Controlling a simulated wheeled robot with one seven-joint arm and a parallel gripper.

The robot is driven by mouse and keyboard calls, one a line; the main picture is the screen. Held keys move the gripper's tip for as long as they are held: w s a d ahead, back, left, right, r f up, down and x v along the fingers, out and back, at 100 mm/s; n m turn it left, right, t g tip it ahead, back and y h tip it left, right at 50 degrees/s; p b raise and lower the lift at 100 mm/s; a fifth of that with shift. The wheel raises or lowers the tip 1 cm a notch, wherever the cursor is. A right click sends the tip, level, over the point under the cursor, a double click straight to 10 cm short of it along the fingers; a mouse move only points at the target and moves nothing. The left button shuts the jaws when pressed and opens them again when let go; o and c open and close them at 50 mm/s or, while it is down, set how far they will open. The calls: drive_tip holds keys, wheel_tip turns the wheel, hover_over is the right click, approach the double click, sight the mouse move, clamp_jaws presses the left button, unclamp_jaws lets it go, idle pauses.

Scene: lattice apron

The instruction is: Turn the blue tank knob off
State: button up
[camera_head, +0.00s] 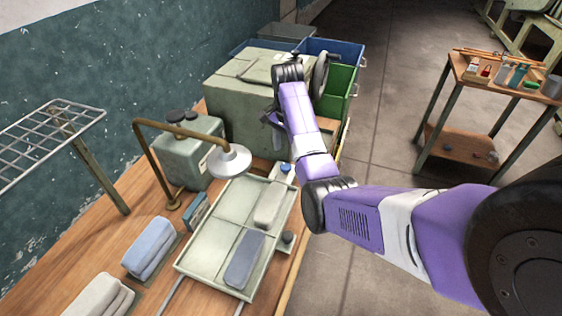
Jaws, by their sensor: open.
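A small blue knob-like piece (286,168) sits on a pale block near the far right corner of the tray. I cannot tell for sure that it is the tank knob, or how it is turned. A grey-green tank-like box (185,158) with dark round caps on top stands on the bench left of it. My gripper (270,119) is open, beside the large green-grey case, beyond and slightly left of the blue piece. It is apart from the blue piece, and my own wrist partly hides it.
A pale divided tray (211,222) holds grey pads on the wooden bench. A large green-grey case (232,112) and green and blue bins (340,88) stand at the back. A wire rack (45,143) is left; a tool cart (470,80) is right.

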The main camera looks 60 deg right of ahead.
sight(286, 166)
wheel_tip(286, 166, down, 7)
drive_tip(key=shift+r+p, duration=0.1)
drive_tip(key=shift+p, duration=0.4)
drive_tip(key=shift+c, duration=0.5)
clamp_jaws()
